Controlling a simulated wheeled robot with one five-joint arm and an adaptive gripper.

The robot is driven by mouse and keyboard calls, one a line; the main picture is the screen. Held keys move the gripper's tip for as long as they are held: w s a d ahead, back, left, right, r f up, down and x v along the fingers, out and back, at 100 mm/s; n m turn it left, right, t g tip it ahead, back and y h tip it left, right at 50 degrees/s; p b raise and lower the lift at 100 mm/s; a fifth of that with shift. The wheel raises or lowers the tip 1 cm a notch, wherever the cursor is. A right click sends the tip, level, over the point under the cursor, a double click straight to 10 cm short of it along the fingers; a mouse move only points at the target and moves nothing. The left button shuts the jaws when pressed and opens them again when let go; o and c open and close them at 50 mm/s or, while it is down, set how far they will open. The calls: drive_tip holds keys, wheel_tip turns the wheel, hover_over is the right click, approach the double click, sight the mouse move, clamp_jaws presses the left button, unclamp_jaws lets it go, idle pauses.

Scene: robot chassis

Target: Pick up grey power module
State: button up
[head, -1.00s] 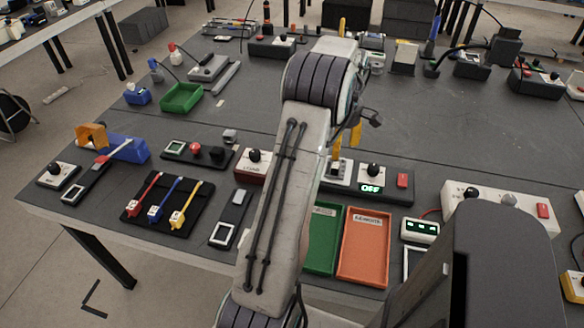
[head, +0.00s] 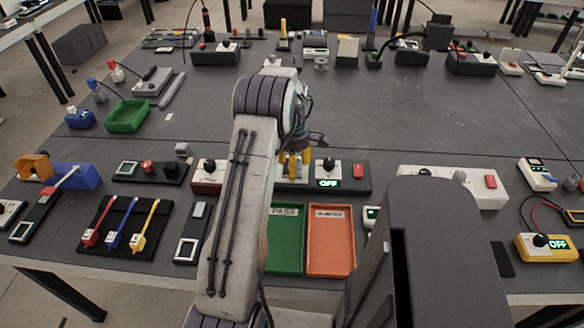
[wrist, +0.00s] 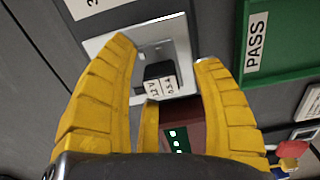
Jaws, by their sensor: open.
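My gripper (wrist: 165,55) is open, its yellow fingers on either side of a small dark grey block with a white label reading roughly 12V 0.5A (wrist: 160,80). This looks like the grey power module. It sits in or on a square silver-grey holder (wrist: 180,48), and the fingers look apart from it. In the head view my gripper (head: 294,160) hangs low over the holder (head: 291,184), just left of the unit with the green OFF display (head: 328,183). The module is hidden there behind the fingers.
A green PASS tray (head: 285,255) and an orange tray (head: 330,255) lie at the table's front edge. A dark red unit with a knob (head: 207,180) stands left of the gripper. A white box (head: 450,185) stands to the right. The table's middle (head: 400,115) is clear.

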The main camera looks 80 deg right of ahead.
drive_tip(key=shift+f, duration=0.15)
drive_tip(key=shift+c, duration=0.2)
clamp_jaws()
idle(0.4)
